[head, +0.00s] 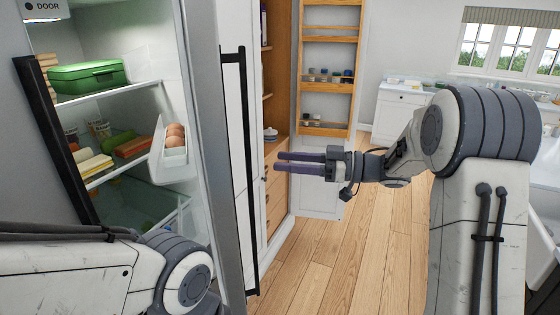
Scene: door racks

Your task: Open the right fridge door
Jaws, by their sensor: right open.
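The right fridge door (206,150) stands open at the left of the head view, its grey edge toward me. Its long black vertical handle (245,170) is on the outer face, to the right of that edge. An egg rack (173,155) with brown eggs shows on the inner side. My right gripper (279,162) is open and empty, its two fingers pointing left. The fingertips look a little right of the handle in the picture, apart from it. My left arm comes in at the lower left; its gripper is out of view.
The fridge shelves hold a green box (88,77) and several food items. A dark bar (50,135) crosses the left side. A wooden cabinet with a rack door (327,60) stands behind my right gripper. The wooden floor (340,250) below is clear.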

